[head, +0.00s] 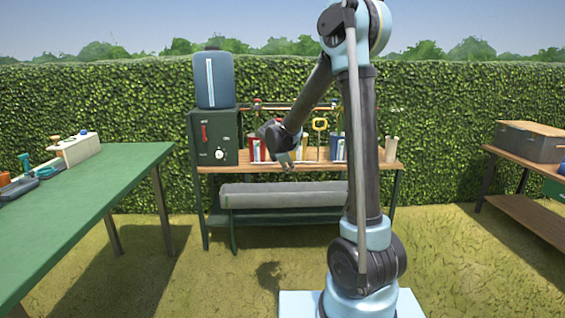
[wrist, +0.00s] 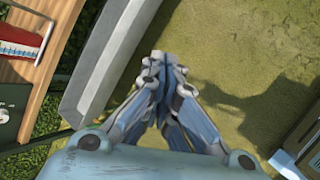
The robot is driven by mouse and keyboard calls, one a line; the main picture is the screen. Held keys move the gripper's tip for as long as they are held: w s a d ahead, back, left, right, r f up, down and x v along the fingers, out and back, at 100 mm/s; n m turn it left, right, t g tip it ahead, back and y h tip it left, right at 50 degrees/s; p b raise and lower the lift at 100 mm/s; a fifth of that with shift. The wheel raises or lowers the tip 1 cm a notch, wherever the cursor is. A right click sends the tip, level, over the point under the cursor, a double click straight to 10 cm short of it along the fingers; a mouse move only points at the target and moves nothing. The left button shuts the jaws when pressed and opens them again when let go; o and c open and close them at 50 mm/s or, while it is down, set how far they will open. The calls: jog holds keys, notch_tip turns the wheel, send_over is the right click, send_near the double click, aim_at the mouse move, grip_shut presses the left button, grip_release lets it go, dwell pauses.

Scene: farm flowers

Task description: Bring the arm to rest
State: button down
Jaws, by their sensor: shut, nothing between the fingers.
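My arm stands upright in the middle right of the head view, with its forearm folded down toward the left. My gripper (head: 277,160) hangs in front of the wooden workbench, above the grass. In the wrist view my gripper (wrist: 162,60) is shut, its fingers together with nothing between them. It points down, with the grass and a grey trough beneath it. In the head view the fingertips are small and partly lost against the bench.
The workbench (head: 225,168) holds a dark green box (head: 213,140) with a blue canister (head: 213,80) on top. A grey trough (head: 280,195) lies below. A green table (head: 80,205) stands left, another bench (head: 530,208) right.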

jog(key=s+d+r+m+g+y, duration=0.1)
jog(key=s+d+r+m, duration=0.1)
jog(key=s+d+m, duration=0.65)
jog(key=s+d+r+m+g, duration=0.2)
jog(key=s+d, duration=0.3)
jog(key=s, duration=0.8)
jog(key=s+d+f+m+y, duration=0.1)
jog(key=s+f+m, duration=0.2)
jog(key=s, duration=0.7)
jog(key=s+d+f+m+g+y, duration=0.1)
jog(key=s+f+m, duration=0.3)
jog(key=s+m, duration=0.3)
jog(key=shift+s+d+f+g+y, duration=0.15)
jog(key=shift+s+d+g+y, duration=0.2)
jog(key=shift+s, duration=1.6)
jog(key=shift+m, duration=0.25)
